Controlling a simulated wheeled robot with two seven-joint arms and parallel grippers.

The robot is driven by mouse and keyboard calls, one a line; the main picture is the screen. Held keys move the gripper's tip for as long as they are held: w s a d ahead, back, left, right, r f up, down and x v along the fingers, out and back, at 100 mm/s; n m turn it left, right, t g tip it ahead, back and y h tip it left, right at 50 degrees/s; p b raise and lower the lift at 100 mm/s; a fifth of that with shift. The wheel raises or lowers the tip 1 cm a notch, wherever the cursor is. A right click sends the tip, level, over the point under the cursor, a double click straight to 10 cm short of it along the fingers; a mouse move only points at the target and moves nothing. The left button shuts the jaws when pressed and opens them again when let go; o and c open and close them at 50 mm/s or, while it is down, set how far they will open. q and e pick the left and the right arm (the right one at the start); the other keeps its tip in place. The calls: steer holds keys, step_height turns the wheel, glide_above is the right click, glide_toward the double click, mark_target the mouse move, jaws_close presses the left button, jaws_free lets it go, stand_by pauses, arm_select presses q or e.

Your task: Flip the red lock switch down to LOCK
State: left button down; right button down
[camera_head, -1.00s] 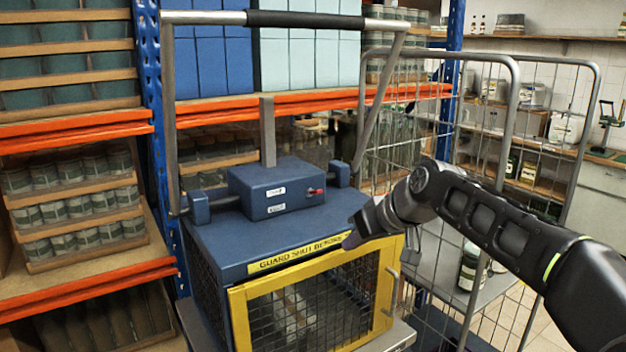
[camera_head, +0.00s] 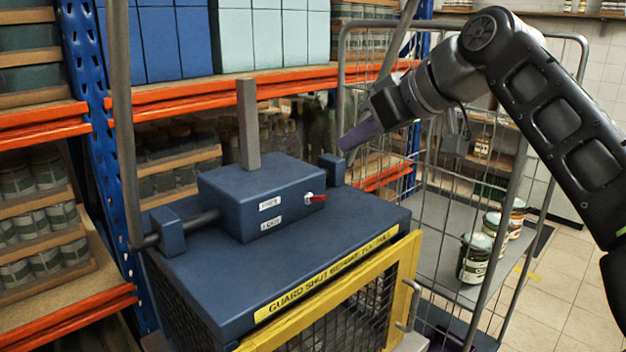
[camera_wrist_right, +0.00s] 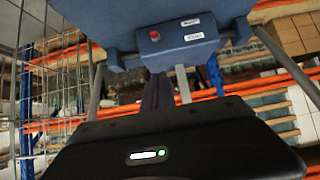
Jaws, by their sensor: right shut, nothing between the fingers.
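The red lock switch (camera_head: 317,198) is a small red lever on the front face of a dark blue box (camera_head: 225,200), near its right end. Its tip points right in the head view. Two white labels sit to its left, one above the other, too small to read surely. The switch also shows as a red spot in the right wrist view (camera_wrist_right: 154,62), on the blue box. My right gripper (camera_head: 347,142) is shut and empty, above and to the right of the switch, apart from it. My left gripper is not in view.
The box stands on a blue machine top (camera_head: 345,222) with a yellow guard frame (camera_head: 350,290) in front. A wire cage trolley (camera_head: 455,225) with several jars stands at the right. Shelves are behind.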

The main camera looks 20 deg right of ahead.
glide_above(319, 196)
step_height(319, 196, down, 6)
steer(key=shift+f, duration=0.1)
steer(key=shift+s+d+f, duration=0.1)
steer(key=shift+s+f, duration=0.05)
steer(key=shift+f, duration=0.45)
steer(key=shift+s+d+f, duration=0.1)
steer(key=shift+s+f, duration=0.05)
steer(key=shift+f, duration=0.45)
steer(key=shift+s+d+f, duration=0.1)
steer(key=shift+s+f, duration=0.15)
steer(key=shift+f, duration=0.4)
steer(key=shift+s, duration=0.1)
